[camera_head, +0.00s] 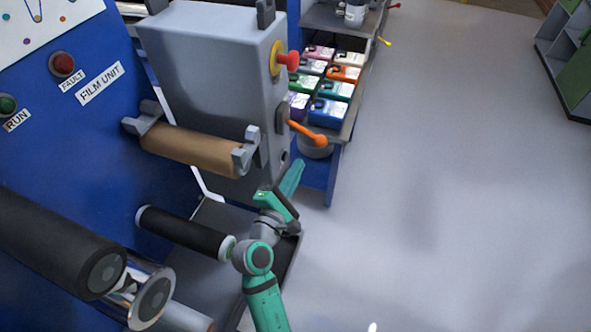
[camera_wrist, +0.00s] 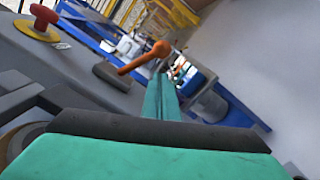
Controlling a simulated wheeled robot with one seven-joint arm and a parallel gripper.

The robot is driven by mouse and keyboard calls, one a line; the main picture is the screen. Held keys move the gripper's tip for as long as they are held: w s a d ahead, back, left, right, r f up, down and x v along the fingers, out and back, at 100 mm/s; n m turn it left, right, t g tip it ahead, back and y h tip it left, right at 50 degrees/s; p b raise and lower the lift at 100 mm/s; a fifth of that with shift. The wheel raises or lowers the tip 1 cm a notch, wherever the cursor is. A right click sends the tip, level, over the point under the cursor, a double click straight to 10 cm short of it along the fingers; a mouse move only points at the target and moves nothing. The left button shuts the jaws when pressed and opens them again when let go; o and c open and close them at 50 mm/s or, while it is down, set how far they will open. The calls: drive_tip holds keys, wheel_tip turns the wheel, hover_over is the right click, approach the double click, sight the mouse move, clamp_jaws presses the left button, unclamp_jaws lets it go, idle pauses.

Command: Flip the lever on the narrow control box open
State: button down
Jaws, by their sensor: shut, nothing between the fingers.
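The grey control box (camera_head: 205,75) stands against the blue machine panel. Its orange lever (camera_head: 308,133) sticks out from the narrow right side and slants slightly down to a round knob. In the wrist view the lever (camera_wrist: 140,60) shows just beyond my fingertips, with its dark base plate (camera_wrist: 113,75) on the box face. My green gripper (camera_head: 297,166) is shut and empty, below the lever and close to the box's lower right edge. In the wrist view my gripper (camera_wrist: 160,88) points toward the lever; I cannot tell whether they touch.
A red knob on a yellow disc (camera_head: 288,60) sits above the lever. A brown roller (camera_head: 185,147) and a black roller (camera_head: 185,232) project near my arm. A shelf with coloured cartons (camera_head: 335,88) stands behind the lever.

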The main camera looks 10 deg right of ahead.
sight(309, 134)
drive_tip(key=x, duration=0.7)
drive_tip(key=shift+d, duration=0.25)
drive_tip(key=shift+a, duration=0.15)
